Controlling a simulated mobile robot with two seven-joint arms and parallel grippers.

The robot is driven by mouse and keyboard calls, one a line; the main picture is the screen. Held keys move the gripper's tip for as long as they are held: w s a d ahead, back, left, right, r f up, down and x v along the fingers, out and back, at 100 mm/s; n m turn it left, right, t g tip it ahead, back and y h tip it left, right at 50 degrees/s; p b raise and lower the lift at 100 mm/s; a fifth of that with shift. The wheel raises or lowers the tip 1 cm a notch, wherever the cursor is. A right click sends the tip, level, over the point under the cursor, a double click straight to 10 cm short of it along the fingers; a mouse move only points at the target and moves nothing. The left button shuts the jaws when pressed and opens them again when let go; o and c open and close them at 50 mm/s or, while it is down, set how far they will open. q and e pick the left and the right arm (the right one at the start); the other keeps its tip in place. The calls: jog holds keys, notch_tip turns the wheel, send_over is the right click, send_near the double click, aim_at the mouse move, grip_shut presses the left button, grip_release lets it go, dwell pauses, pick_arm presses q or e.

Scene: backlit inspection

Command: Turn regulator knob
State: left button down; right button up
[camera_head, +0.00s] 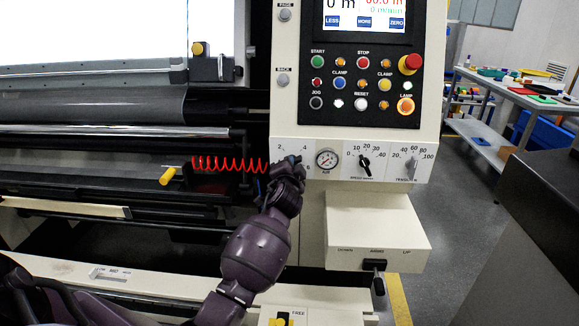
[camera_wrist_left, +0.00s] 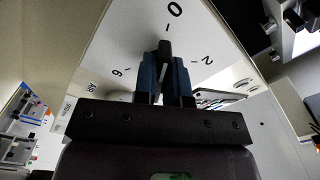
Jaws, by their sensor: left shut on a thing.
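The regulator knob (camera_wrist_left: 165,47) is a small black knob on a white panel, with a printed dial around it. In the left wrist view its dark end shows between my blue fingertips, just below the printed 0, with 2 and 6 to the sides. My left gripper (camera_wrist_left: 167,72) is shut on the knob. In the head view my left gripper (camera_head: 291,163) is at the dial marked 2, 4 and 6, left of a round gauge (camera_head: 326,159). There the gripper hides most of the knob. My right gripper is not in view.
Two more dial knobs, the middle one (camera_head: 365,164) and the right one (camera_head: 411,164), sit on the same panel. Above is a button panel (camera_head: 362,85) with a screen. A red coiled hose (camera_head: 230,164) and yellow handle (camera_head: 169,176) are to the left. A white box (camera_head: 375,225) projects below.

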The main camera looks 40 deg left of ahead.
pick_arm(q)
jog(key=c, duration=1.2)
grip_release()
jog(key=shift+s, duration=0.1)
jog(key=p+v, duration=0.1)
jog(key=v, duration=0.9)
jog(key=shift+s+d+f, duration=0.1)
jog(key=shift+s+d, duration=0.1)
jog(key=shift+d, duration=0.05)
